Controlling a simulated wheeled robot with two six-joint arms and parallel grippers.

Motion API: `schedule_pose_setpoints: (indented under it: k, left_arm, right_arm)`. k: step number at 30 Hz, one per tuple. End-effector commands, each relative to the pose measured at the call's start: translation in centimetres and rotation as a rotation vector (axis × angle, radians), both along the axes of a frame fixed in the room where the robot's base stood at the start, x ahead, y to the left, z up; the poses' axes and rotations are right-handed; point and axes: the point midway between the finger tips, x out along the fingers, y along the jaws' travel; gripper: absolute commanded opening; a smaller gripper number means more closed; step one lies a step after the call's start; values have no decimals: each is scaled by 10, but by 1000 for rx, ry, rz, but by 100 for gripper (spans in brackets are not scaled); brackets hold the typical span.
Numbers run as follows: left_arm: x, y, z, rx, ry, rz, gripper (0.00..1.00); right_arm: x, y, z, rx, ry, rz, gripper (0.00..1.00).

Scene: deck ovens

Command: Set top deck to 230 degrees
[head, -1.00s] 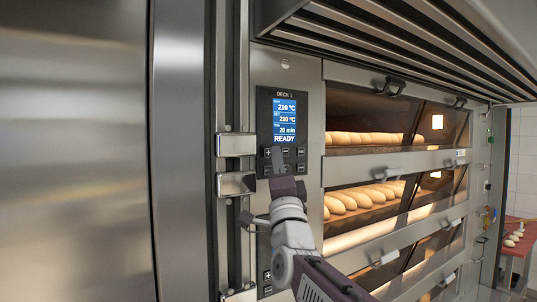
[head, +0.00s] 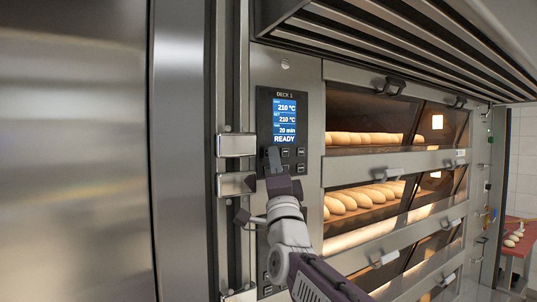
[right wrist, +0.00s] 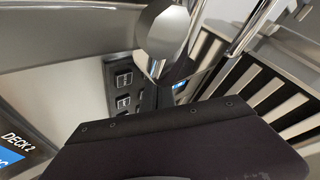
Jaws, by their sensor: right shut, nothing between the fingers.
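The Deck 1 control panel (head: 283,130) is black, on the oven's steel front. Its blue screen (head: 285,118) reads 210 °C on the top line, SET 210 °C, 20 min and READY. Small buttons (head: 293,159) sit below the screen. My right gripper (head: 272,157) is shut and empty, its tip in front of the panel's left button column, covering the plus button. I cannot tell whether it touches. In the right wrist view the dark gripper body (right wrist: 180,145) fills the lower part, and panel buttons (right wrist: 123,90) show beyond it. My left gripper is not in view.
Glass oven doors with handles (head: 390,86) and loaves (head: 365,138) are right of the panel. A slatted hood (head: 400,45) juts out above. Steel hinges (head: 237,145) and a large steel surface (head: 75,150) lie left. A red table (head: 520,240) stands far right.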

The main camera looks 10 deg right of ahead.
Motion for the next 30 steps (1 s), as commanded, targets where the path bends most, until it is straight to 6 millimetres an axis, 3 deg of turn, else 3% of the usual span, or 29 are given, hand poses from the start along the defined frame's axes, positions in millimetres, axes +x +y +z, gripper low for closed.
schedule_pose_setpoints:
  k: [22,30]
  left_arm:
    - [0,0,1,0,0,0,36]
    - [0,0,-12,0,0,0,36]
  right_arm:
    - [5,2,0,0,0,0,0]
    - [-3,-1,-3,0,-1,0,0]
